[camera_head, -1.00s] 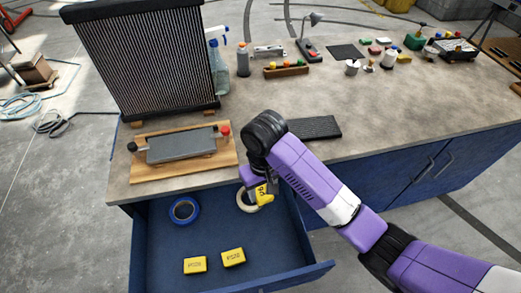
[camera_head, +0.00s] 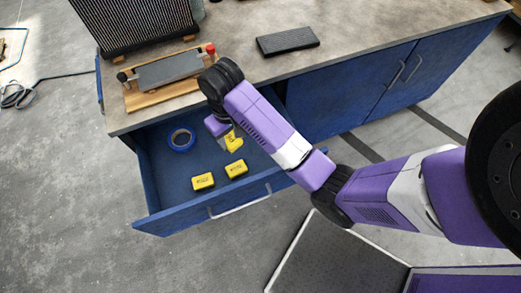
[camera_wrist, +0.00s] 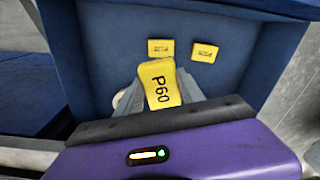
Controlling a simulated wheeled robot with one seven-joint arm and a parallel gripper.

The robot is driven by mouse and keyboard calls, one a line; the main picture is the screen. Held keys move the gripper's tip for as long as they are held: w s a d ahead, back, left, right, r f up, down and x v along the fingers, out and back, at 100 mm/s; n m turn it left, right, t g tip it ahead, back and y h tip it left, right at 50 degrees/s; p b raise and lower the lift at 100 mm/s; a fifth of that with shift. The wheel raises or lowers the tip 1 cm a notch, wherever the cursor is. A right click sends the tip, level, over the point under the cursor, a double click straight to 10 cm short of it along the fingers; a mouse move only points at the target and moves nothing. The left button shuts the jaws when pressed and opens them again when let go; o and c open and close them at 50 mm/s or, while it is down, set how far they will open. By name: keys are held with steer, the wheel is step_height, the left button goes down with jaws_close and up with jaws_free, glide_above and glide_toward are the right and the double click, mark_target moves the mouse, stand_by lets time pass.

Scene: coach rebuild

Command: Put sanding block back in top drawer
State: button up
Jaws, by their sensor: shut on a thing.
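The sanding block (camera_head: 233,142) is yellow, and its P60 marking is readable in the wrist view (camera_wrist: 160,85). The drawer is blue and pulled out from the bench. Two more yellow sanding blocks (camera_head: 203,181) (camera_head: 236,168) lie apart on its floor towards the front; the wrist view shows them beyond the held block (camera_wrist: 160,48) (camera_wrist: 205,52). I cannot tell whether the held block touches the drawer floor.
A blue tape roll (camera_head: 181,139) lies at the drawer's back left. On the worktop (camera_head: 245,72) above are a wooden board with a grey block (camera_head: 169,70) and a black ribbed pad (camera_head: 287,41). Closed blue cabinet doors (camera_head: 375,85) are on the right. The drawer's left floor is mostly clear.

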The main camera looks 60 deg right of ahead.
steer(key=s+d+m, duration=0.3)
steer(key=s+d, duration=0.4)
steer(key=d, duration=0.2)
steer(key=b, duration=0.3)
glide_above(267, 158)
steer(key=shift+m, duration=0.3)
step_height(267, 158, down, 16)
steer(key=shift+r, duration=0.1)
steer(key=shift+f, duration=2.2)
steer(key=shift+f, duration=0.15)
steer(key=o, duration=1.3)
step_height(267, 158, up, 12)
steer(key=shift+r, duration=0.2)
